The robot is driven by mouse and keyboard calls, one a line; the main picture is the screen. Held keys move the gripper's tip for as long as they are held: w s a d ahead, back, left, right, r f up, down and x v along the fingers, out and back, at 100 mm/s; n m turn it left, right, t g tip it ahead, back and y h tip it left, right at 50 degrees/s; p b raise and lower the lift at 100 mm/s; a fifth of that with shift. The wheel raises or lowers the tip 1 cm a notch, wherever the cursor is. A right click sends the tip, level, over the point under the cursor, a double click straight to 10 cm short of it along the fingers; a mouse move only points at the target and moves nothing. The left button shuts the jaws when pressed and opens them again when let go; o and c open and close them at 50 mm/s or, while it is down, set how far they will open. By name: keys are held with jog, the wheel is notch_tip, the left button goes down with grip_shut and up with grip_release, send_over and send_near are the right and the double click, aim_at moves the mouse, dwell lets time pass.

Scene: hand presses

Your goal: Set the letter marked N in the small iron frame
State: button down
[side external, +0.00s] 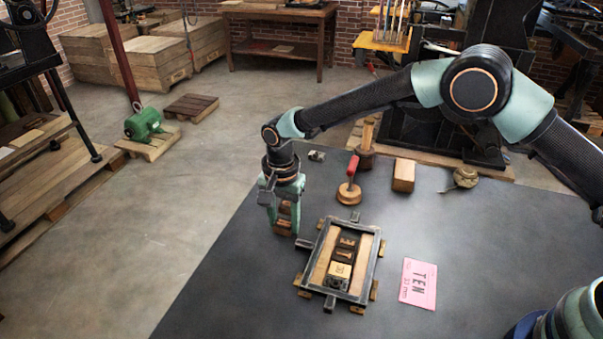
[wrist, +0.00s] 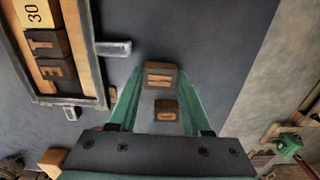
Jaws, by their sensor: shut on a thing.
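My gripper (wrist: 161,72) is shut on the N letter block (wrist: 159,79), a dark wooden block with a pale letter, held between the fingertips. In the side external view my gripper (side external: 284,224) points down, left of the frame. Another letter block, seemingly marked O (wrist: 166,111), shows between the fingers in the wrist view; I cannot tell its exact height. The small iron frame (side external: 322,238) lies on the dark table. Inside it are the E block (side external: 348,241), the T block (side external: 343,256) and a pale block marked 30 (side external: 339,273).
A pink card reading TEN (side external: 418,283) lies right of the frame. Small clamp pieces stick out around the frame. The dark table (side external: 225,285) is bare at front left.

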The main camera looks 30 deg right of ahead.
jog(key=shift+r, duration=2.15)
jog(key=shift+d+r, duration=0.15)
jog(key=shift+r, duration=0.15)
jog(key=s+d+r, duration=0.2)
jog(key=d+r, duration=0.4)
jog(key=r, duration=0.4)
notch_tip(320, 180, up, 6)
send_over(352, 224)
jog(key=s+a, duration=0.2)
notch_tip(352, 224, down, 19)
jog(key=shift+d+f, duration=0.1)
jog(key=shift+d, duration=0.05)
jog(key=shift+f, duration=0.6)
